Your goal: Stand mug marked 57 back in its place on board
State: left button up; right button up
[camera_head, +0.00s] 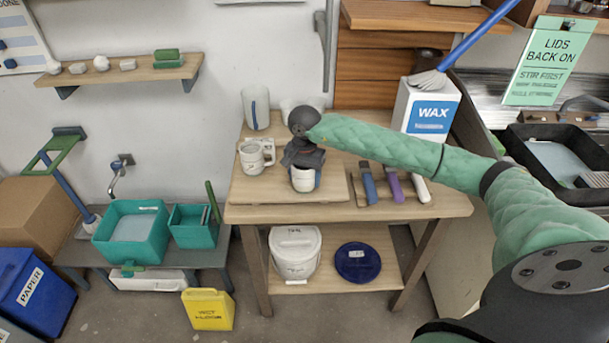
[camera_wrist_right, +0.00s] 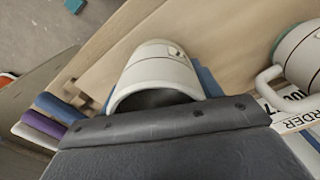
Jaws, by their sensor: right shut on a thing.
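My right gripper (camera_head: 303,163) is shut on a white mug (camera_head: 303,181) and points down over the wooden board (camera_head: 266,193). The held mug also shows in the wrist view (camera_wrist_right: 158,72), its rim towards the gripper; a blue strip runs along its right side. I cannot read a number on it, nor tell whether its base touches the board. Another white mug (camera_head: 252,158), with a dark-lined label and a handle, stands at the board's left; it shows at the right edge of the wrist view (camera_wrist_right: 298,62), beside a printed card (camera_wrist_right: 292,112). My left gripper is out of view.
A blue-striped white cylinder (camera_head: 256,108) stands behind on the table. Blue, purple and white-handled tools (camera_head: 393,186) lie right of the board. A white WAX box (camera_head: 427,108) stands at the back right. A white bucket (camera_head: 295,252) and blue lid (camera_head: 357,263) are on the lower shelf.

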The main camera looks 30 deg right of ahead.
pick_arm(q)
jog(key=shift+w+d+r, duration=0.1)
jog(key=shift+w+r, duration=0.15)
pick_arm(e)
jog(key=shift+f, duration=0.1)
jog(key=o, duration=1.2)
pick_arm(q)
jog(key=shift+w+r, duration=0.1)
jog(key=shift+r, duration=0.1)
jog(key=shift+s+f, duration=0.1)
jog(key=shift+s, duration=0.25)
